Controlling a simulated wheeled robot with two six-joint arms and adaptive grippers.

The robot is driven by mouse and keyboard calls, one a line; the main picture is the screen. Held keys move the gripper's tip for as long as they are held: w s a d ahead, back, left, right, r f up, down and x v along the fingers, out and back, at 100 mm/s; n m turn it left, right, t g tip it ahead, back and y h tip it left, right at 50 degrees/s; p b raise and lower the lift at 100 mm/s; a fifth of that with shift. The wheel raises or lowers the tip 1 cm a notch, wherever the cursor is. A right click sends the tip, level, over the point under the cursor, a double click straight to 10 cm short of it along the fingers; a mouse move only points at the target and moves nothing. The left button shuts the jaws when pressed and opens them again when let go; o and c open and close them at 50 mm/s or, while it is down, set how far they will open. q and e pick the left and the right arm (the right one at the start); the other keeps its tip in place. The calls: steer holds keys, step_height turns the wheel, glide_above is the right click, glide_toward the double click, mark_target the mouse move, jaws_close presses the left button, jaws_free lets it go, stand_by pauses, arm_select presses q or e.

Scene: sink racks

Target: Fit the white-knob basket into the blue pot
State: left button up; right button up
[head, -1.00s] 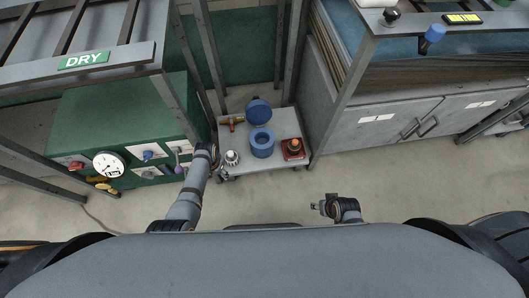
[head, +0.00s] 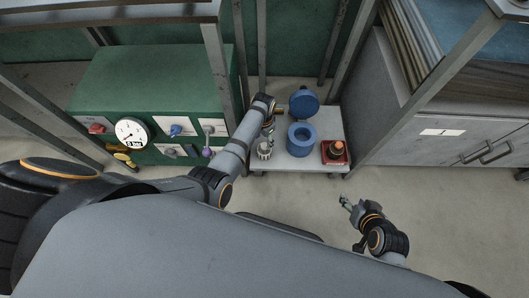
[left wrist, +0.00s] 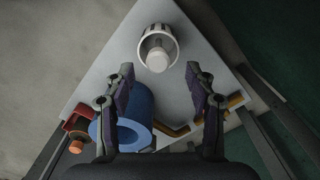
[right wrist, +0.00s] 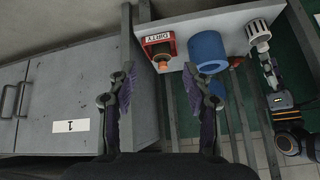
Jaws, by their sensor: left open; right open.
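The white-knob basket (head: 265,150), a small pale slotted cylinder, stands on the grey table left of the blue pot (head: 301,140). The pot is open at the top. My left gripper (head: 268,131) is just above the basket. In the left wrist view the basket (left wrist: 146,36) with its white knob (left wrist: 157,60) lies just ahead of the open, empty fingers (left wrist: 160,76); the pot (left wrist: 140,103) is partly behind the left finger. My right gripper (head: 346,203) is open and empty, in front of the table. The right wrist view shows the pot (right wrist: 207,48) and basket (right wrist: 259,33) too.
A blue round lid (head: 304,102) is behind the pot. A red tray marked DIRTY (right wrist: 158,42) with an orange-and-dark item sits right of it. A green control cabinet (head: 150,80) stands left, a grey cabinet (head: 450,135) right. Metal posts flank the table.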

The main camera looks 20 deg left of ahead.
mark_target(264, 144)
arm_select(q)
steer(key=shift+d+f+b, duration=0.1)
steer(key=shift+f+b, duration=0.4)
steer(key=shift+f, duration=0.15)
steer(key=shift+f+b, duration=0.55)
steer(key=shift+f, duration=0.15)
arm_select(e)
steer(key=w+d+r+t, duration=0.1)
steer(key=w+r+t, duration=0.8)
steer(key=w+r, duration=0.45)
arm_select(q)
steer(key=shift+d+f+b, duration=0.1)
steer(key=shift+f+b, duration=0.35)
steer(key=shift+f, duration=0.2)
steer(key=shift+f+b, duration=0.4)
steer(key=shift+f, duration=0.2)
jaws_close()
arm_select(e)
step_height(264, 144, up, 19)
steer(key=s+t, duration=0.1)
steer(key=t, duration=0.6)
steer(key=shift+s+n+t, duration=0.2)
steer(key=shift+n+t, duration=0.1)
steer(key=shift+n, duration=0.1)
steer(key=shift+d, duration=0.1)
